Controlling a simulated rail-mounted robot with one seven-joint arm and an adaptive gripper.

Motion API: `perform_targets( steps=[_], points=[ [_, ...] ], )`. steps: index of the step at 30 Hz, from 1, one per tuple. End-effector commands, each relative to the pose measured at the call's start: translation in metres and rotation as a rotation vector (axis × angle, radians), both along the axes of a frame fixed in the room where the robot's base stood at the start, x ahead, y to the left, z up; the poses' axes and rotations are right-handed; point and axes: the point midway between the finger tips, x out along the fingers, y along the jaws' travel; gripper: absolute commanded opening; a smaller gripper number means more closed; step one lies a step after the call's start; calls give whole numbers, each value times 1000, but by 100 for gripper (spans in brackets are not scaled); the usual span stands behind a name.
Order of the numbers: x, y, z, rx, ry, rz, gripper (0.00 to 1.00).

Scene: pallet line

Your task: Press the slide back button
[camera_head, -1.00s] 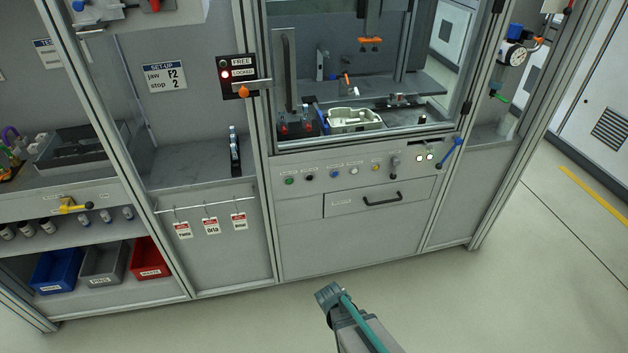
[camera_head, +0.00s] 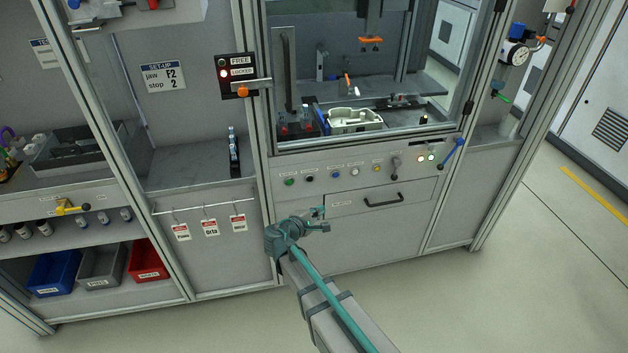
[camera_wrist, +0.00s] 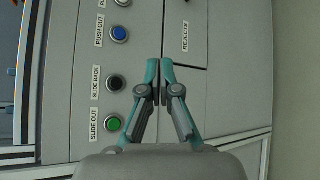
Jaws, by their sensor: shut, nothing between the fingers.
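The slide back button is a small black round button (camera_wrist: 115,83) in a grey ring, beside its SLIDE BACK label in the wrist view. In the head view the same black button (camera_head: 310,179) sits on the grey panel below the window. The green slide out button (camera_wrist: 113,123) and the blue push out button (camera_wrist: 119,33) are on either side of it. My gripper (camera_wrist: 159,70) is shut and empty, its teal fingertips to the right of the black button in the wrist view. In the head view my gripper (camera_head: 319,212) is below the button row, not visibly touching a button.
A drawer with a black handle (camera_head: 384,200) lies right of my gripper. A lever (camera_head: 396,168) and a yellow button (camera_head: 376,169) are further right on the panel. Red-and-white tags (camera_head: 210,227) hang from a rail at left. Cabinet posts (camera_head: 262,120) stand out beside the panel.

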Motion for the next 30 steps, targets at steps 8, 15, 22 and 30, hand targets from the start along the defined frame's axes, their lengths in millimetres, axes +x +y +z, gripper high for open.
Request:
perform_targets(
  steps=[8, 15, 22, 30],
  points=[
    [13, 9, 18, -149, -27, 86, 0],
    [13, 8, 17, -152, -23, 86, 0],
    [16, 9, 17, -150, -22, 85, 0],
    [34, 16, 18, -150, -23, 84, 0]
  ],
)
